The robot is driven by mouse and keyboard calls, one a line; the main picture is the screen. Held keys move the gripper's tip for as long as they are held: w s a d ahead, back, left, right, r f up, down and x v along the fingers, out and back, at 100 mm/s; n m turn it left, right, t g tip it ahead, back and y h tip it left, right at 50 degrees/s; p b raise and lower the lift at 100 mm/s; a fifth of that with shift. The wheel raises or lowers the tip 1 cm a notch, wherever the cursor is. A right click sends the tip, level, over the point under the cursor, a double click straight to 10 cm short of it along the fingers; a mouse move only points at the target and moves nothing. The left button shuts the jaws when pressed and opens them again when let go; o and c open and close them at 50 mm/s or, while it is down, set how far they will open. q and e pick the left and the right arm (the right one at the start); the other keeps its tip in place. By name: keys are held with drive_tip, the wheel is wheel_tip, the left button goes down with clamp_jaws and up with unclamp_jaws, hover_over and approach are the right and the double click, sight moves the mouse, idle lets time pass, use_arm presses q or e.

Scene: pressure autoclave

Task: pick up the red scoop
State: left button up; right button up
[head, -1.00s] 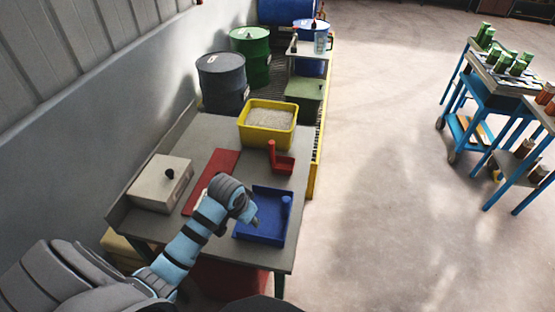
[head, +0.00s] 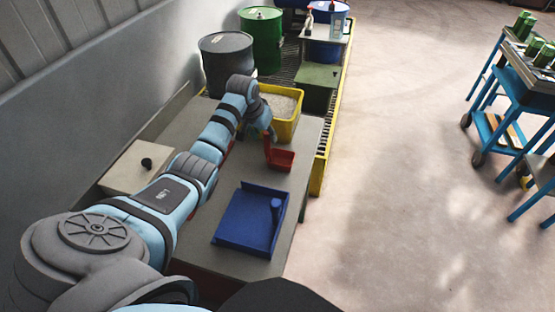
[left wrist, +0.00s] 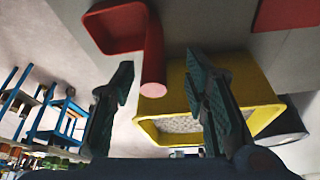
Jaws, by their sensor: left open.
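The red scoop (head: 281,158) sits on the grey table (head: 304,150), just in front of the yellow bin, with its handle upright on its left side. My left gripper (head: 270,132) is close to the top of that handle. In the left wrist view the red scoop (left wrist: 118,28) is at the upper left, and its handle (left wrist: 153,60) points down toward the space between the open fingers of my left gripper (left wrist: 160,85). The fingers look apart from the handle, and nothing is held. My right gripper is not in view.
A yellow bin (head: 288,128) of pale grains stands right behind the scoop. A blue dustpan-like tray (head: 240,238) lies nearer on the table. A pale box (head: 125,166) is at the left. Drums (head: 227,62) stand behind; open floor lies to the right.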

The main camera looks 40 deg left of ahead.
use_arm(q)
drive_tip(key=x, duration=0.1)
drive_tip(key=b+x, duration=0.1)
drive_tip(key=x, duration=0.3)
drive_tip(key=shift+w+d+f+b, duration=0.15)
drive_tip(key=shift+d+b, duration=0.15)
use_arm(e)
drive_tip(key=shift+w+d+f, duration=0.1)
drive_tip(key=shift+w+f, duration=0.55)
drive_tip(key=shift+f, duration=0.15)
use_arm(q)
drive_tip(key=shift+c, duration=0.3)
clamp_jaws()
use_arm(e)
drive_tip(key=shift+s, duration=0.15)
